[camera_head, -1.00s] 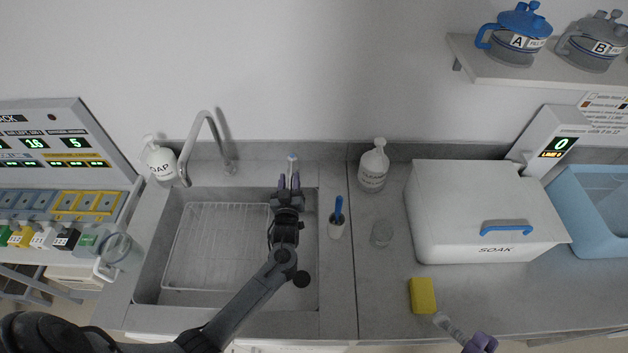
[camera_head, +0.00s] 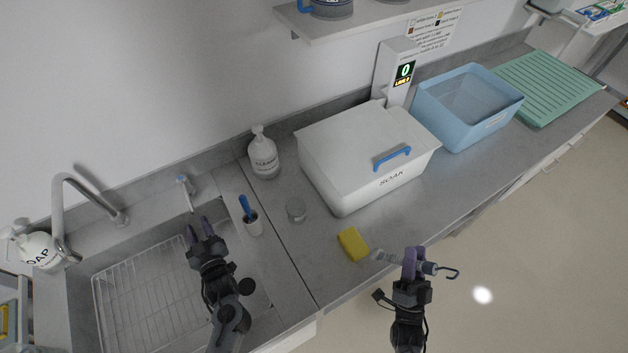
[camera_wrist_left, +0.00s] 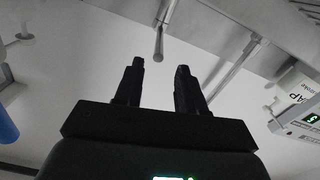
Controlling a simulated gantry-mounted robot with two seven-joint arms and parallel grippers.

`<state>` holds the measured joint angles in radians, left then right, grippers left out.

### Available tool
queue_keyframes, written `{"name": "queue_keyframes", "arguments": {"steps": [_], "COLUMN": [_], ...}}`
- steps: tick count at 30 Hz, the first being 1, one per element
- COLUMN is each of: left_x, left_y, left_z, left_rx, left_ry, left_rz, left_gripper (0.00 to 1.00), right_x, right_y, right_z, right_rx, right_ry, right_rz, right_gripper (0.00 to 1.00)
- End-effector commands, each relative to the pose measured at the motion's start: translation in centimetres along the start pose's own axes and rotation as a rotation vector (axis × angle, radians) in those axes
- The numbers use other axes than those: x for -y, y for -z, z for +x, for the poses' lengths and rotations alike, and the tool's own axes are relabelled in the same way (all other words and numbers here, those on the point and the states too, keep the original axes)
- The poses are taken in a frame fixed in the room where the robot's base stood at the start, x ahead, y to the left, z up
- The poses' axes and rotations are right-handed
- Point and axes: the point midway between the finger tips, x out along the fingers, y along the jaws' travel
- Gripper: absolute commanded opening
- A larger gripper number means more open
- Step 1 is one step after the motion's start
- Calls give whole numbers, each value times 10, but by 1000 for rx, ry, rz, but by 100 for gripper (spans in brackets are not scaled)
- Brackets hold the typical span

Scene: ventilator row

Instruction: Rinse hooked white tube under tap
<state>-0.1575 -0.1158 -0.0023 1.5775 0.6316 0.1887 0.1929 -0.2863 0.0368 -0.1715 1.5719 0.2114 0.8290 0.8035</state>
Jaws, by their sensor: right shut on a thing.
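The hooked tube (camera_head: 387,257) is whitish and clear, with a dark thin hook at its right end. My right gripper (camera_head: 412,262) is shut on its middle and holds it in front of the counter, near the yellow sponge. My left gripper (camera_head: 199,228) is open and empty over the sink's right back part, just short of the blue-tipped tap lever (camera_head: 186,190). The curved metal tap (camera_head: 58,205) stands at the sink's back left. In the left wrist view, the two dark fingers of the left gripper (camera_wrist_left: 156,75) stand apart with nothing between them.
The sink holds a wire rack (camera_head: 150,300). Beyond are the closed soak box (camera_head: 350,150), blue bin (camera_head: 455,115) and green mat (camera_head: 545,85).

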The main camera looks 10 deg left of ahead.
Motion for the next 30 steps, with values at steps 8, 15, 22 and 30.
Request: {"name": "queue_keyframes", "arguments": {"steps": [8,15,22,30], "left_x": [0,0,0,28], "left_y": [0,0,0,-17], "left_z": [-23,-24,-24,-42], "left_rx": [-1,-1,0,32], "left_ry": [0,0,0,-4], "left_rz": [0,0,1,61], "left_gripper": [40,40,40,40], "right_x": [0,0,0,0], "right_y": [0,0,0,0], "right_z": [0,0,0,0], "right_rx": [-1,-1,-1,-1], "right_ry": [0,0,0,-1], "right_rz": [0,0,0,0], "right_gripper": [0,0,0,0]}}
